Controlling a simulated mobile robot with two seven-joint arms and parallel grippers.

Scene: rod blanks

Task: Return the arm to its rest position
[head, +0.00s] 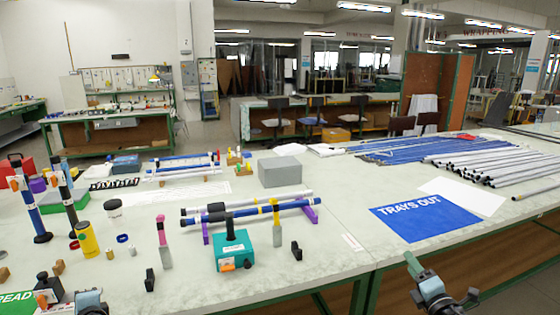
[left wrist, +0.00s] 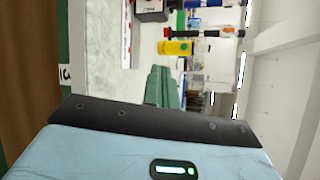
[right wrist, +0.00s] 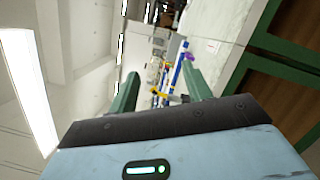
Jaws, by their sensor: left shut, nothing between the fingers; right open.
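My right gripper (head: 438,282) is in front of the table's front edge at the lower right of the head view, empty. In the right wrist view its two green fingers (right wrist: 160,88) stand well apart. My left arm's pale blue housing shows at the lower left corner of the head view. In the left wrist view the left gripper's green fingers (left wrist: 163,70) are together with nothing between them.
The table (head: 310,262) holds a teal box (head: 232,252), blue and grey rods on stands (head: 250,208), a grey block (head: 279,172) and a blue TRAYS OUT sheet (head: 424,215). Several grey rods (head: 490,160) lie at the right. The table front near the middle is bare.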

